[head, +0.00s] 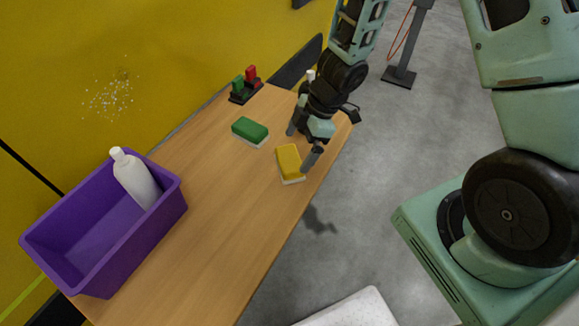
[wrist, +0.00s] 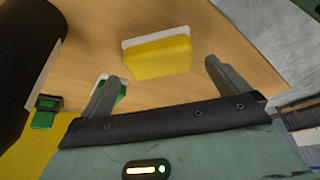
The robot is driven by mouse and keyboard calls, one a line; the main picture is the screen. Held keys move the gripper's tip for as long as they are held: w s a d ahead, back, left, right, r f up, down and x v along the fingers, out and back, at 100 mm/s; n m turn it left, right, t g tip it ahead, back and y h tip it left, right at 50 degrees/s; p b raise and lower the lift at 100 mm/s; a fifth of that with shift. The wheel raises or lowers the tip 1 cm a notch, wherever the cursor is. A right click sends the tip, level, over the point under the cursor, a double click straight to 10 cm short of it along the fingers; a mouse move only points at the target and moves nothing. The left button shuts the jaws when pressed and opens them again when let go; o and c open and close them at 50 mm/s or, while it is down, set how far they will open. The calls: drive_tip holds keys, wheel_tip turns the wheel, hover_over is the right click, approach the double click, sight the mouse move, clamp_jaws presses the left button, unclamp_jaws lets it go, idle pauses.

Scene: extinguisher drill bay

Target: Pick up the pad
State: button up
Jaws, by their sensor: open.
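A yellow pad with a white underside (head: 289,161) lies flat on the wooden table near its right edge. It also shows in the wrist view (wrist: 158,60), beyond and between the fingertips. A green pad with a white underside (head: 250,130) lies to its left and farther back; in the wrist view it is partly hidden behind the left finger. My gripper (head: 301,144) is open and empty, its fingers apart above the table beside the yellow pad. In the wrist view the fingertips (wrist: 162,75) show nothing held between them.
A purple crate (head: 128,251) stands at the table's left end, with a white bottle (head: 136,178) leaning inside. A small black holder with green and red parts (head: 245,86) is at the back by the yellow wall. The middle of the wooden table (head: 214,222) is clear.

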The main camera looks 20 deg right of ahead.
sight(290, 157)
drive_tip(key=b+x, duration=0.2)
drive_tip(key=x, duration=0.3)
drive_tip(key=shift+w+a+f+b, duration=0.2)
drive_tip(key=shift+a+b, duration=0.1)
drive_tip(key=shift+b, duration=0.1)
drive_tip(key=shift+s, duration=0.1)
drive_tip(key=c, duration=0.8)
drive_tip(key=shift+r, duration=0.1)
wheel_tip(290, 157, up, 10)
drive_tip(key=p, duration=0.6)
